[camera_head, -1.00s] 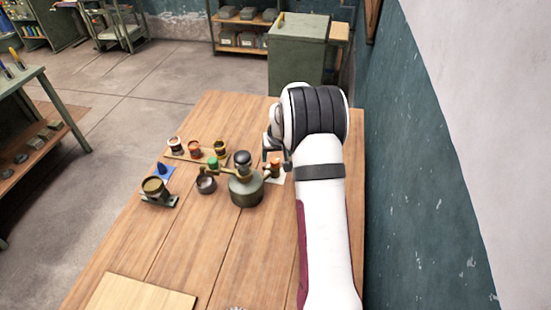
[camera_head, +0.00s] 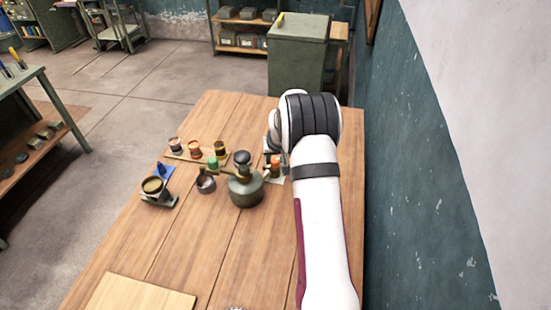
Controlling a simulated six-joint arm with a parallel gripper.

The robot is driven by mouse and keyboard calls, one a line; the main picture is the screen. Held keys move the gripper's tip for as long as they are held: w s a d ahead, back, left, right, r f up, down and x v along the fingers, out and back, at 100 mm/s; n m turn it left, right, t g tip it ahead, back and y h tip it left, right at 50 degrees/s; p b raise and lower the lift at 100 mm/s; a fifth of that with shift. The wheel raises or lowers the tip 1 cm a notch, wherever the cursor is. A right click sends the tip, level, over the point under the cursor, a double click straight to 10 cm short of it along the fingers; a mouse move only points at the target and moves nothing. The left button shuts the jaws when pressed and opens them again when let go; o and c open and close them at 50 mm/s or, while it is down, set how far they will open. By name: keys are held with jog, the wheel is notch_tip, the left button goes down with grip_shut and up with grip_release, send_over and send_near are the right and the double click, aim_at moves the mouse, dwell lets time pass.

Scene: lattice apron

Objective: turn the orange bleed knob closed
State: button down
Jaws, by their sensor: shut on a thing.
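The orange bleed knob (camera_head: 275,160) shows at the right side of a grey-green round vessel with a black top (camera_head: 246,190), on the wooden table. My gripper (camera_head: 271,153) is at the orange knob and shut on it. Its fingers are small and partly hidden behind my white and black wrist, so the exact contact is hard to see. A green knob (camera_head: 213,162) shows at the vessel's left side.
Several small pots stand on a wooden strip (camera_head: 185,156) behind the vessel. A dark cup (camera_head: 205,184) and a mounted brass-coloured bowl (camera_head: 154,187) are to its left. A pale board (camera_head: 140,294) lies in front. A wall (camera_head: 420,190) is close on the right.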

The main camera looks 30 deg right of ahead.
jog(key=shift+a+m, duration=0.1)
jog(key=shift+m, duration=0.2)
jog(key=shift+w+a+m+g+h, duration=0.1)
jog(key=shift+m+g+h, duration=0.35)
jog(key=shift+m, duration=0.85)
jog(key=shift+m+g+h, duration=0.35)
jog(key=shift+m+h, duration=0.1)
jog(key=shift+m, duration=0.85)
jog(key=c, duration=0.5)
grip_release()
jog(key=shift+r, duration=0.1)
jog(key=v, duration=1.5)
jog(key=shift+a+r, duration=0.2)
jog(key=shift+r, duration=0.05)
